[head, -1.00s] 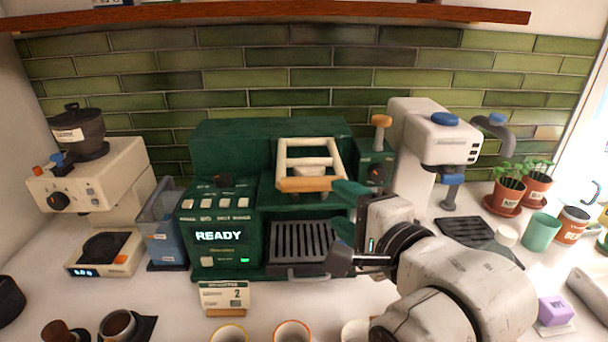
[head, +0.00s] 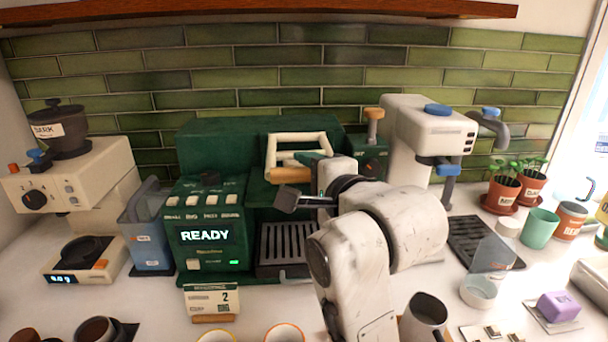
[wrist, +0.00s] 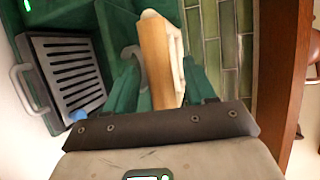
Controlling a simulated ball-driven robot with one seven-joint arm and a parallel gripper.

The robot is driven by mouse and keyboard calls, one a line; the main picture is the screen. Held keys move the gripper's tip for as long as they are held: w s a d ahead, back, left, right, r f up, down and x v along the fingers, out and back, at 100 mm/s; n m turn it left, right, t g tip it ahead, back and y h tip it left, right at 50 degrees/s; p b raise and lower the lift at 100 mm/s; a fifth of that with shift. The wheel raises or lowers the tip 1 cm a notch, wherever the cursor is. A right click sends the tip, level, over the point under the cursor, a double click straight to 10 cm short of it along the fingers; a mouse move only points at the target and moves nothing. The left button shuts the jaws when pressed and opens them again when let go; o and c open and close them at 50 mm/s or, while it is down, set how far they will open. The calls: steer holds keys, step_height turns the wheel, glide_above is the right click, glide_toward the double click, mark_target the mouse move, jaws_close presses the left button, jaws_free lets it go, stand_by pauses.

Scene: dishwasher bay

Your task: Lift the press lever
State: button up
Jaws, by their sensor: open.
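The press lever is a cream frame (head: 299,137) with a wooden grip bar (head: 288,175), on the front of the green machine (head: 215,145). It stands raised above the drip grille in the head view. My gripper (head: 302,181) is open at the right end of the bar, its green and dark fingers spread. In the wrist view the wooden bar (wrist: 156,62) lies between the two green fingers of my gripper (wrist: 160,80). I cannot tell whether they touch it. My gripper and forearm hide part of the lever's right side and the machine.
The slotted drip tray (head: 283,246) is below the lever. A wooden-topped knob unit (head: 374,130) and a white dispenser (head: 428,125) stand close on the right. A grinder (head: 85,180) and blue pitcher (head: 148,235) stand left. Cups (head: 284,334) sit along the front.

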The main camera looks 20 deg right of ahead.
steer(key=shift+w+f, duration=0.1)
steer(key=shift+w, duration=0.45)
jaws_close()
